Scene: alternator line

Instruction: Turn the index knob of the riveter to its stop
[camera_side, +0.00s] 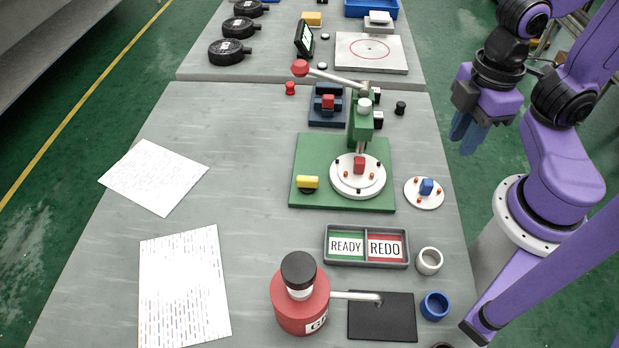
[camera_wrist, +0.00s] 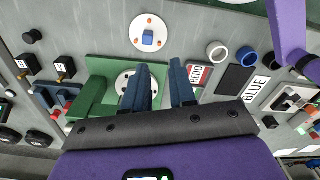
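The riveter is a green press (camera_side: 361,125) on a green base plate (camera_side: 312,151), with a red-balled lever (camera_side: 331,75) angled up to the left. A white round plate (camera_side: 344,180) on its base carries an upright red block-shaped knob (camera_side: 359,165). In the wrist view my gripper (camera_wrist: 161,66) is open and empty. There the left finger partly hides the riveter's white plate (camera_wrist: 122,83); the red knob is not visible.
A separate white disc (camera_side: 416,200) with a blue knob (camera_side: 426,187) sits right of the base. The READY/REDO tray (camera_side: 367,263), a white ring (camera_side: 429,261), a blue ring (camera_side: 435,306) and a red bottle (camera_side: 300,304) stand in front. The table's left has papers (camera_side: 154,177).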

